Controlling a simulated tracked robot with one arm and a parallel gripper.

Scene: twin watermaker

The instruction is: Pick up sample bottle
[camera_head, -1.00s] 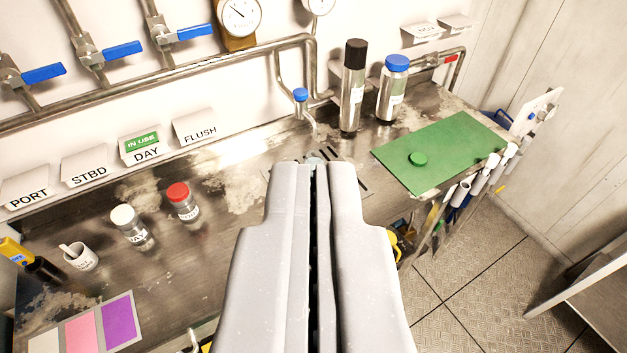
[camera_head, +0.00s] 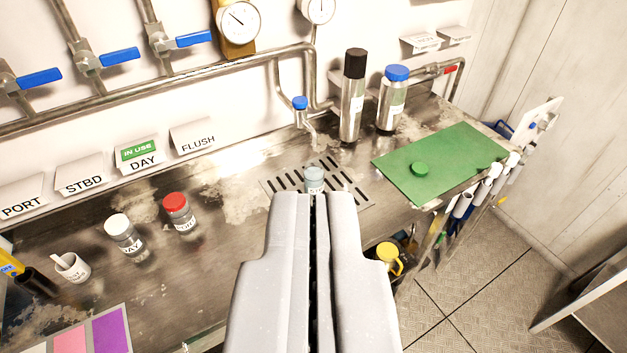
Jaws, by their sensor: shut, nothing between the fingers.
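A small clear, open-looking bottle (camera_head: 315,179) stands on the slotted drain grate (camera_head: 345,183) near the tap; its lower part is hidden behind my fingertips. A white-capped bottle (camera_head: 126,237) and a red-capped bottle (camera_head: 180,214), both labelled, stand on the counter to the left. A steel bottle with a black cap (camera_head: 353,97) and one with a blue cap (camera_head: 392,100) stand at the back. No label marks which is the sample bottle. My gripper (camera_head: 313,200) is shut and empty, its tips in front of the clear bottle; whether they touch cannot be told.
A blue-handled tap (camera_head: 300,110) stands behind the grate. A white cup (camera_head: 72,267) and a colour card (camera_head: 108,330) are at the left. A yellow jug (camera_head: 388,257) is below the counter edge.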

